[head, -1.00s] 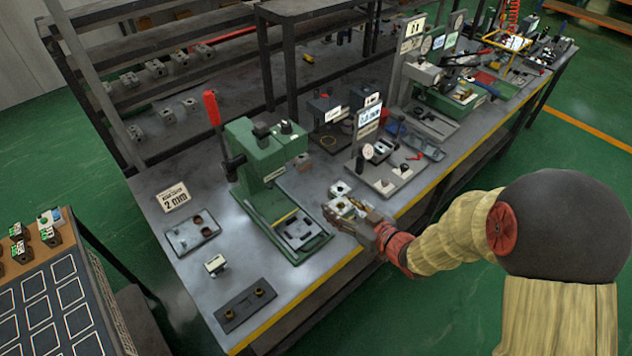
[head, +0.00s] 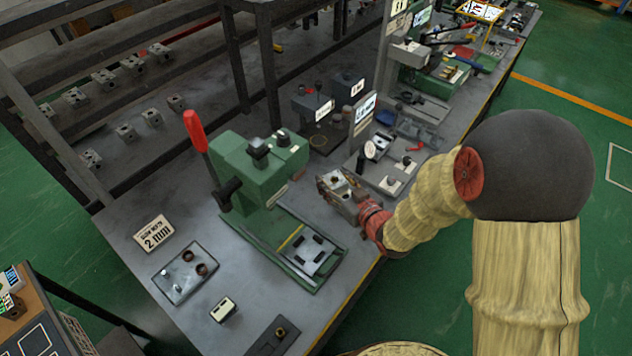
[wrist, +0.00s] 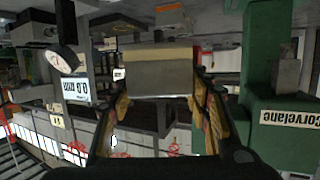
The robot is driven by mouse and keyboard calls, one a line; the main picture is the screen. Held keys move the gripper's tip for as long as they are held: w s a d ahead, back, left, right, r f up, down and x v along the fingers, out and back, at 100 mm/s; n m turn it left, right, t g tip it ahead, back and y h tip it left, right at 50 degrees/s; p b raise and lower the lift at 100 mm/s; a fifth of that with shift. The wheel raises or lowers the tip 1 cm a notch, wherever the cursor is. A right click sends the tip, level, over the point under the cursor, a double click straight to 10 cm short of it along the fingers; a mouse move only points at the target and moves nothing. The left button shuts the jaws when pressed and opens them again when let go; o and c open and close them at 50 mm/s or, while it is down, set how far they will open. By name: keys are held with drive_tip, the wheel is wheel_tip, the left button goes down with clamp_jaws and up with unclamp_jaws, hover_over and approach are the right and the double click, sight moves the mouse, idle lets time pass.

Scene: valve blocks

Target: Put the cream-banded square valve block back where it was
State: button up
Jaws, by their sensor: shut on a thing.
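My gripper (head: 340,192) is shut on a square valve block (head: 343,187), held over the bench between the green press and the gauge stand. A smaller block with a cream top (head: 224,309) stands alone on the bench at the front left.
A green press (head: 262,165) with a red lever stands left of my gripper. A gauge stand (head: 362,125) is just behind. A tray (head: 185,272), a "2 mm" sign (head: 154,233) and a dark plate (head: 272,340) lie at left.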

drive_tip(key=w+a+f+b, duration=0.1)
drive_tip(key=w+f, duration=0.2)
drive_tip(key=w+a+f+b, duration=0.1)
drive_tip(key=w+a+f, duration=0.1)
drive_tip(key=w, duration=0.1)
drive_tip(key=w+a+f+b, duration=0.1)
drive_tip(key=w+f, duration=0.2)
drive_tip(key=w, duration=0.1)
drive_tip(key=shift+a+f+b, duration=0.3)
drive_tip(key=shift+f, duration=0.05)
drive_tip(key=shift+f+b, duration=0.7)
drive_tip(key=shift+f, duration=0.8)
drive_tip(key=shift+f, duration=0.1)
drive_tip(key=o, duration=1.6)
drive_tip(key=shift+f, duration=0.1)
drive_tip(key=shift+c, duration=0.2)
